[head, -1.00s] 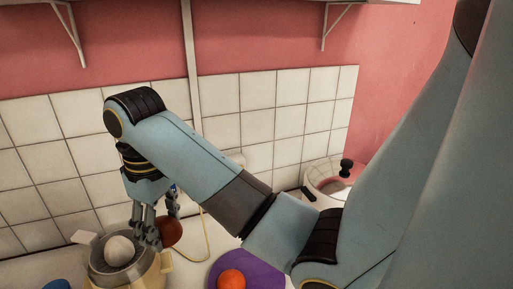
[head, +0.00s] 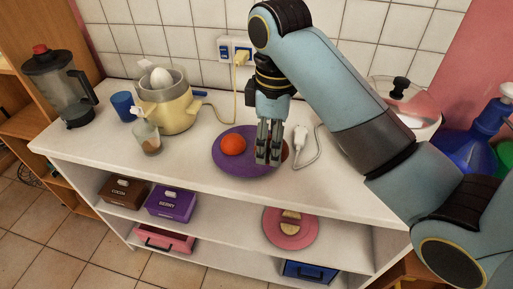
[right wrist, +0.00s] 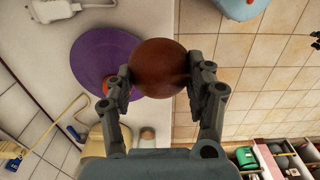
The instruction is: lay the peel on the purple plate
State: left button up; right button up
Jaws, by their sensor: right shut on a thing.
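The purple plate (head: 226,165) lies on the white counter, with an orange ball-shaped fruit (head: 233,144) on its left part. My right gripper (head: 268,160) points down over the plate's right part. It is shut on the peel (right wrist: 158,68), a rounded reddish-brown piece between the fingertips in the right wrist view. In the head view the fingers hide most of the peel, and only a brownish edge shows beside them. The plate (right wrist: 95,50) also shows in the wrist view behind the peel. I cannot tell whether the peel touches the plate. My left gripper is out of view.
A cream juicer (head: 175,112) with a white cone, a small jar (head: 147,138), a blue cup (head: 122,104) and a blender (head: 66,88) stand left on the counter. A white plug with a cable (head: 300,134) lies right of the plate.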

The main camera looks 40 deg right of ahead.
jog(key=w+d+f, duration=0.1)
jog(key=w+f, duration=0.1)
jog(key=w, duration=0.1)
jog(key=w+d+f, duration=0.2)
jog(key=w+f, duration=0.1)
jog(key=w, duration=0.1)
jog(key=w+d+f, duration=0.1)
jog(key=w+f, duration=0.1)
jog(key=w, duration=0.1)
jog(key=shift+w+d+f, duration=0.15)
jog(key=shift+w+d, duration=0.15)
jog(key=shift+d, duration=0.05)
notch_tip(320, 180, down, 3)
jog(key=shift+f, duration=0.15)
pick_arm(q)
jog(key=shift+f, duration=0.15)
pick_arm(e)
jog(key=shift+f, duration=0.3)
jog(key=shift+f, duration=0.15)
jog(key=o, duration=1.1)
jog(key=shift+c, duration=0.2)
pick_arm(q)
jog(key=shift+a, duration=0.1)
